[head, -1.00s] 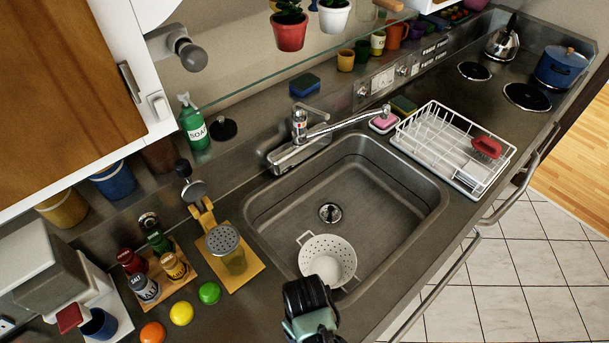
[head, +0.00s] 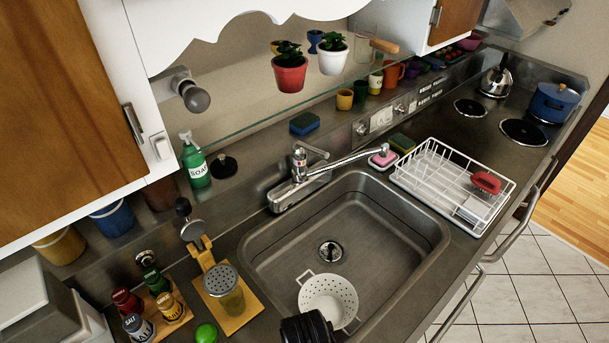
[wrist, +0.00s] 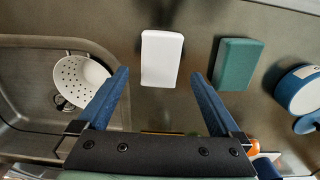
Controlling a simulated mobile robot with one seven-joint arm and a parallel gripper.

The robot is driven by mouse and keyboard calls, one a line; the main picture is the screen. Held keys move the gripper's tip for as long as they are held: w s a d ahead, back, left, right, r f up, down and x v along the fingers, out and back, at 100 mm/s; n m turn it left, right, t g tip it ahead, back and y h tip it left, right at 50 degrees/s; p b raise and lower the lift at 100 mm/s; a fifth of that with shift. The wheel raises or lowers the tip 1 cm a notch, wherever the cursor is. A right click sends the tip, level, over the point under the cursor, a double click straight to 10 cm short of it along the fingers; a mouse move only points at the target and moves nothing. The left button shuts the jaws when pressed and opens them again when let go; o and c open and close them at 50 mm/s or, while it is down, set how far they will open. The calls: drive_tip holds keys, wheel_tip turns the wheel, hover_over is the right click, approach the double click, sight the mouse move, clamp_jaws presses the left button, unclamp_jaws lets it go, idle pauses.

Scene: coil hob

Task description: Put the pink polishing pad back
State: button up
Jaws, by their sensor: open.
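In the head view a small pink block (head: 382,158) lies on a little dish beside the tap, at the sink's back right corner; I cannot tell whether it is the polishing pad. In the wrist view my gripper (wrist: 160,76) is open and empty, its two blue fingers apart. A white block (wrist: 161,58) lies on the counter in line with the gap between the fingers. A dark green block (wrist: 237,64) lies to its right, beyond the right finger. The fingers do not show in the head view, where only a dark part of my arm shows at the bottom edge.
A white colander (head: 328,298) sits in the sink (head: 375,225). A wire dish rack (head: 452,185) holding a red-handled thing stands right of the sink. A spice stand and shaker stand at left. In the wrist view a blue-and-white pot (wrist: 300,92) is at right.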

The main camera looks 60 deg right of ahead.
wheel_tip(320, 180, up, 8)
drive_tip(key=shift+r, duration=0.15)
drive_tip(key=w+r+n+t+h, duration=0.1)
drive_tip(key=w+r+t+h, duration=0.3)
drive_tip(key=w+r+t, duration=1)
drive_tip(key=w+a+r, duration=0.2)
drive_tip(key=w+r, duration=0.3)
drive_tip(key=r, duration=0.5)
drive_tip(key=w+a+r, duration=0.2)
drive_tip(key=w+r, duration=0.4)
drive_tip(key=r, duration=0.4)
drive_tip(key=s+a+r+t+y, duration=0.1)
drive_tip(key=s+a+r+t, duration=0.2)
drive_tip(key=r, duration=0.7)
drive_tip(key=s+a+r+n+t+y, duration=0.1)
drive_tip(key=s+a+r+t, duration=0.3)
drive_tip(key=r, duration=0.6)
drive_tip(key=s+a+r+t+y, duration=0.1)
drive_tip(key=s+a+r+t, duration=0.3)
drive_tip(key=r, duration=0.6)
drive_tip(key=a+t, duration=0.2)
drive_tip(key=a, duration=0.1)
drive_tip(key=shift+n+y, duration=0.3)
drive_tip(key=shift+r, duration=0.1)
